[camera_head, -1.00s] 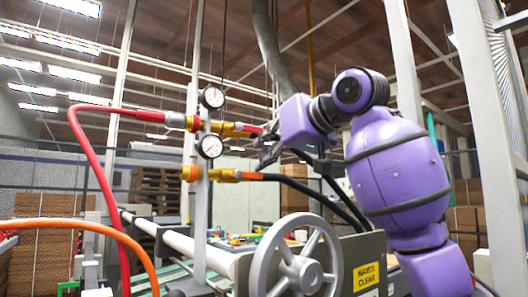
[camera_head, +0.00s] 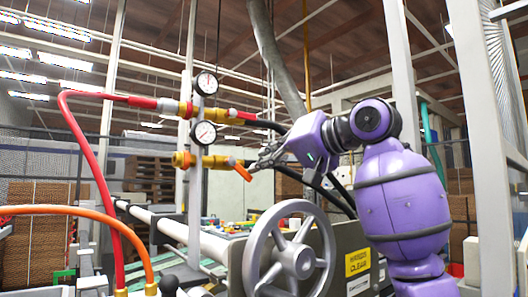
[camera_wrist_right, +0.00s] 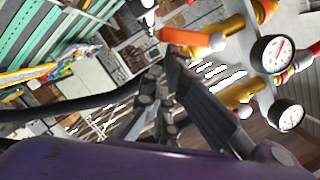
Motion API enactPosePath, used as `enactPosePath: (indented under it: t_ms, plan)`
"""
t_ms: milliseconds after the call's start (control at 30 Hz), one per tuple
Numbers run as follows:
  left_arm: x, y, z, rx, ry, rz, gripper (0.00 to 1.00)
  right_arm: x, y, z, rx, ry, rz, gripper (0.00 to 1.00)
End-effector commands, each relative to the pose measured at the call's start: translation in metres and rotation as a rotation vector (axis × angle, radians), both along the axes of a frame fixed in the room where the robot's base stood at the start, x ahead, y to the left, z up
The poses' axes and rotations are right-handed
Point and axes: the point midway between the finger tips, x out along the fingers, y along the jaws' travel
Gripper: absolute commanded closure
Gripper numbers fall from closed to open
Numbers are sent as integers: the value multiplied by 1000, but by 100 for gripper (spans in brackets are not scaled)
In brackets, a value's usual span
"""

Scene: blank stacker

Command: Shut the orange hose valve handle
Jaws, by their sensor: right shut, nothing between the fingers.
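The orange valve handle (camera_head: 243,172) sits on the lower yellow brass valve (camera_head: 216,162), on the upright post below the lower gauge. It slants down to the right, at an angle to the pipe. In the right wrist view the handle (camera_wrist_right: 192,37) crosses just beyond my fingertips. My right gripper (camera_head: 258,164) is shut and empty, close to the handle's right end; I cannot tell whether they touch. Its dark fingers also show in the right wrist view (camera_wrist_right: 163,72). My left gripper is not in view.
An upper valve with red fittings (camera_head: 165,105) and two gauges (camera_head: 206,83) share the post. A grey handwheel (camera_head: 290,255) stands below my right arm. Dark hoses pass behind my gripper. A red hose (camera_head: 82,140) and an orange hose (camera_head: 100,216) run at left.

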Motion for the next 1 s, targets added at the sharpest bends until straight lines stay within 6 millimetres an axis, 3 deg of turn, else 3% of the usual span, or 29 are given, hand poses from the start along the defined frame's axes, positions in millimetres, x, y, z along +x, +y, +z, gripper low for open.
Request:
enactPosePath:
  t_ms: [433,1000]
  plan:
    - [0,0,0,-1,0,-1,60,-2,2,-26,270,196,1,100]
    - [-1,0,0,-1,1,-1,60,-3,5,-34,263,191,0,100]
